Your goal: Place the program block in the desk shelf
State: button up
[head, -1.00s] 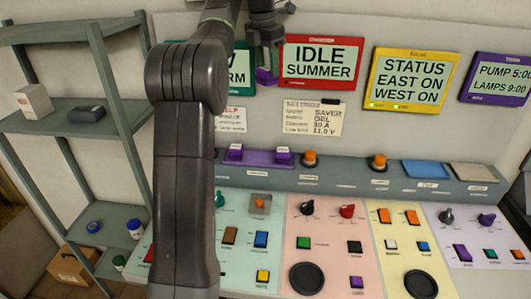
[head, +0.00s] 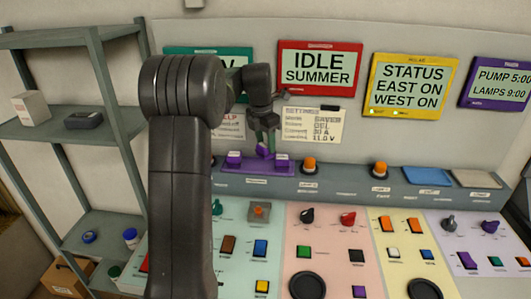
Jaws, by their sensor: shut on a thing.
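My gripper (head: 266,142) is shut on a purple block, the program block (head: 264,151). The fingers point down and partly cover the block. It is in front of the panel's back wall, just above a purple holder (head: 258,167) on the grey ledge of the desk. Two other purple blocks with white labels sit on this holder, one at the left (head: 234,158) and one at the right (head: 282,160). The held block is between them in the picture. I cannot tell whether it touches the holder.
Orange knobs (head: 309,165), a blue pad (head: 428,176) and a grey pad (head: 476,179) line the ledge to the right. Below are coloured button panels. A grey rack (head: 60,128) with a white box (head: 33,106) stands at the left. Display screens (head: 318,68) hang above.

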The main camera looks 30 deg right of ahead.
aim_at(265, 145)
jog(key=shift+f, duration=2.15)
jog(key=shift+f, duration=0.1)
jog(key=shift+f, duration=0.5)
jog(key=o, duration=1)
jog(key=shift+r, duration=0.1)
jog(key=r, duration=0.4)
jog(key=a+r, duration=0.1)
jog(key=r, duration=0.8)
jog(key=shift+a, duration=0.2)
